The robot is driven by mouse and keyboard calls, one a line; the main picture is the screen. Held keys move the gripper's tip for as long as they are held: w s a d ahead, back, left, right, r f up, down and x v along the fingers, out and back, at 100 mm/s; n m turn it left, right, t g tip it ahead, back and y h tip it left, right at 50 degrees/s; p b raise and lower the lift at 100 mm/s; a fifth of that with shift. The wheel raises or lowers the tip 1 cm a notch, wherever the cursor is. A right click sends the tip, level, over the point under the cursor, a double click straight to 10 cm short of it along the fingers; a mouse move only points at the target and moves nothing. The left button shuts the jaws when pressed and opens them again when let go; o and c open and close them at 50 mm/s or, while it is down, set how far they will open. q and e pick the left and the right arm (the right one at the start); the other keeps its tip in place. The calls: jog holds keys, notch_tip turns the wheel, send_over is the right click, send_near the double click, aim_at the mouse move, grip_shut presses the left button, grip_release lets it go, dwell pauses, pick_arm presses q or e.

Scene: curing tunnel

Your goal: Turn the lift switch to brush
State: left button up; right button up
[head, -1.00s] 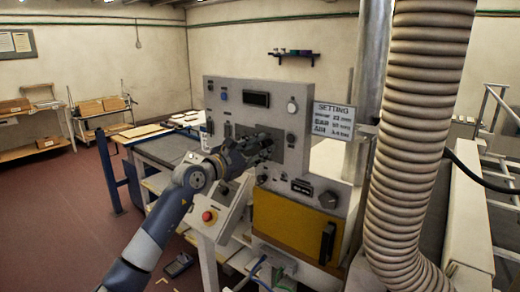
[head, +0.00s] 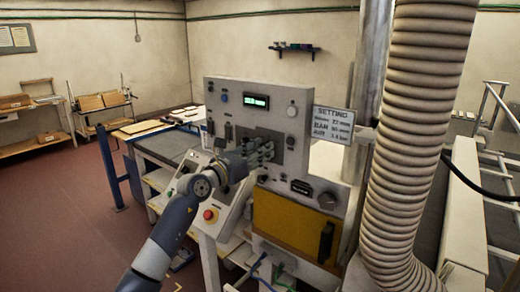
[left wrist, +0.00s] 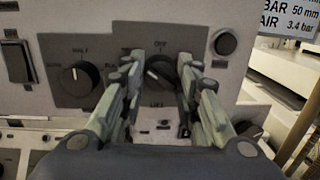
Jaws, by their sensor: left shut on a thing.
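My left gripper (head: 266,152) is at the grey control panel (head: 232,93), its arm reaching in from the lower left. In the left wrist view its fingers (left wrist: 161,75) stand on both sides of a dark round knob (left wrist: 160,66) and are shut on it. "OFF" is printed above this knob and a label that reads like "LIFT" below it. A pale pointer mark shows on its left part. The labels at its sides are hidden by the fingers. My right gripper is in neither view.
A second dark knob (left wrist: 79,78) sits left of the held one. A black button (left wrist: 225,42) is at its upper right. A red emergency button (head: 209,215) is on the lower sloped box. A ribbed hose (head: 415,130) hangs at the right.

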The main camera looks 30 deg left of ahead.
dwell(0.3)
pick_arm(q)
jog(key=o, duration=1.1)
jog(key=shift+c, duration=0.2)
jog(key=s+a+f, duration=0.1)
jog(key=s, duration=1)
jog(key=shift+s+a, duration=0.35)
jog(key=shift+s, duration=0.05)
